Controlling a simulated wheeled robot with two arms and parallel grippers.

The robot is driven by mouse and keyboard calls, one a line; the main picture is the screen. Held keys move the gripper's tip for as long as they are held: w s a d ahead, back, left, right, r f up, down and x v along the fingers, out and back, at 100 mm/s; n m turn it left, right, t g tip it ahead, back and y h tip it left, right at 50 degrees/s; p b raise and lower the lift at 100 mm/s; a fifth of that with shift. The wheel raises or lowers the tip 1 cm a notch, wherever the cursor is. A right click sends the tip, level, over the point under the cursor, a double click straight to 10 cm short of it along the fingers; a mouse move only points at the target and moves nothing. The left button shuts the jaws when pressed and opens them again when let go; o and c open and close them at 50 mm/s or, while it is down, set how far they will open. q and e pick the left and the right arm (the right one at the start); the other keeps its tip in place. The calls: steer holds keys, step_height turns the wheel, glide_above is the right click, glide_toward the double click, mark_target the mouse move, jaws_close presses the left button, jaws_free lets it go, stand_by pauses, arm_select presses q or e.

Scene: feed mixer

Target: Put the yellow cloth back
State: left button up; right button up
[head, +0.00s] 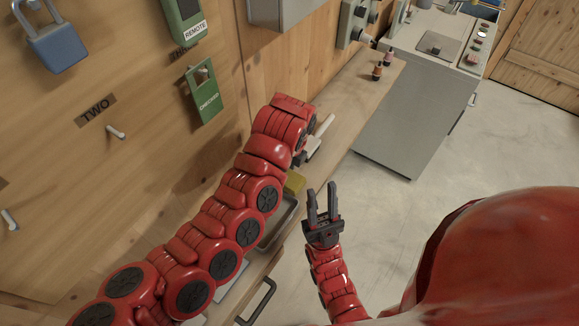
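A small yellow piece (294,184), perhaps the yellow cloth, shows on the bench beside my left arm, at the end of a grey metal tray (280,222). My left arm crosses in front and hides part of both. My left gripper (300,158) shows only as a small dark part under the arm's bent end, so its fingers cannot be made out. My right gripper (322,190) points up the picture with its two fingers apart and nothing between them. It is just right of the yellow piece, off the bench's front edge.
A white-handled item (320,135) lies on the narrow wooden bench (352,98). Two small bottles (382,66) stand at its far end. A grey cabinet (412,100) stands beyond. The floor at right is clear.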

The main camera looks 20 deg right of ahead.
arm_select(q)
steer(key=shift+w+d+r+p, duration=0.2)
steer(key=shift+w+d+p, duration=0.15)
steer(key=shift+w+d, duration=0.3)
steer(key=shift+w+d+f, duration=0.2)
steer(key=shift+w+f, duration=0.05)
steer(key=shift+w, duration=0.25)
steer(key=shift+w+d+r+p, duration=0.3)
steer(key=shift+w+p, duration=0.1)
steer(key=shift+p, duration=0.2)
step_height(320, 180, down, 3)
steer(key=shift+r+p, duration=0.1)
steer(key=shift+p, duration=0.85)
steer(key=shift+f, duration=0.6)
steer(key=o, duration=1.1)
steer(key=shift+o, duration=0.2)
